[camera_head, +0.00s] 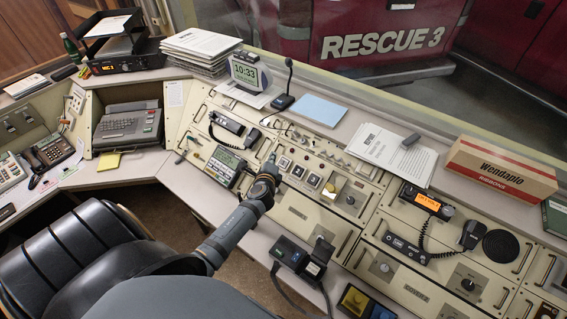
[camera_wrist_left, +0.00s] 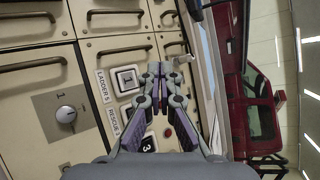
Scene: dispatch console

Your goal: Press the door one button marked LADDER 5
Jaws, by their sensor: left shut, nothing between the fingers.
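The LADDER 5 button (camera_wrist_left: 127,78) is a pale square in a dark frame in the left wrist view, with its LADDER 5 label (camera_wrist_left: 105,87) beside it. A row of square buttons (camera_head: 298,171) shows in the head view, its labels too small to read. My left gripper (camera_head: 271,160) is shut and empty, at the left end of this row. In the left wrist view its fingertips (camera_wrist_left: 160,70) lie just right of the LADDER 5 button; I cannot tell whether they touch the panel. My right gripper is not in view.
A RESCUE 3 label (camera_wrist_left: 114,122) and a button marked 3 (camera_wrist_left: 147,145) lie below LADDER 5 in the wrist view. A corded handset radio (camera_head: 228,124) and a green-screen meter (camera_head: 226,164) are left of my gripper. A black device (camera_head: 300,256) stands on the front ledge.

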